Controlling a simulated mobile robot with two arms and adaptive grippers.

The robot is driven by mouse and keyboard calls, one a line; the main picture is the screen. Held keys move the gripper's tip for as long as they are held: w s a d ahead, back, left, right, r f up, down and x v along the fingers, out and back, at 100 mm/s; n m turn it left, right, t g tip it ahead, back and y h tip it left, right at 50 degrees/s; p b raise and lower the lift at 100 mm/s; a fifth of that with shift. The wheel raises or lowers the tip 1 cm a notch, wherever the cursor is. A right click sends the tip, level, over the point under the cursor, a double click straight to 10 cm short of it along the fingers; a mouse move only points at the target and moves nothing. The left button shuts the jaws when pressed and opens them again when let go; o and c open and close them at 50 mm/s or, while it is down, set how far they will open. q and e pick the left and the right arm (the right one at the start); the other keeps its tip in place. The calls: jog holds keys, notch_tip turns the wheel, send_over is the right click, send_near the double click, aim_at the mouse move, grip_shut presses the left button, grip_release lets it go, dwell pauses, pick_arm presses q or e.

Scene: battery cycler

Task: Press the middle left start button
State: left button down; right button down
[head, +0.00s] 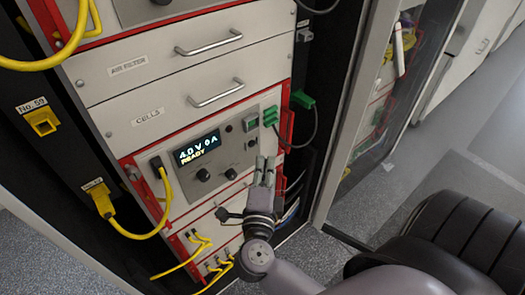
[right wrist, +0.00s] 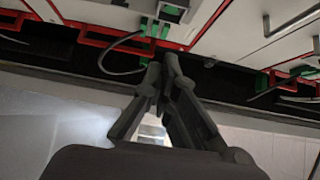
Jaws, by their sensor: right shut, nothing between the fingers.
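The cycler panel (head: 178,183) under the CELLS drawer carries a lit display (head: 197,148) reading 4.0 V 0 A READY. Two dark knobs (head: 203,175) sit below the display. Small controls (head: 251,143) sit to its right, too small to tell which is the start button. My right gripper (head: 265,163) is shut and empty, in front of the panel's lower right part, below the green connectors. In the right wrist view its fingertips (right wrist: 161,58) meet near a green connector (right wrist: 175,13); contact with the panel cannot be told. My left gripper is not in view.
Green connectors (head: 270,116) with a dark cable sit at the panel's right edge. A yellow cable (head: 166,205) hangs at its left. A glass cabinet door (head: 345,110) stands open to the right. Grey floor (head: 435,150) lies beyond.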

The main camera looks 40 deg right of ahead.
aim_at(251, 123)
jog(key=w+d+p, duration=0.2)
jog(key=w+d, duration=0.3)
jog(key=w, duration=0.5)
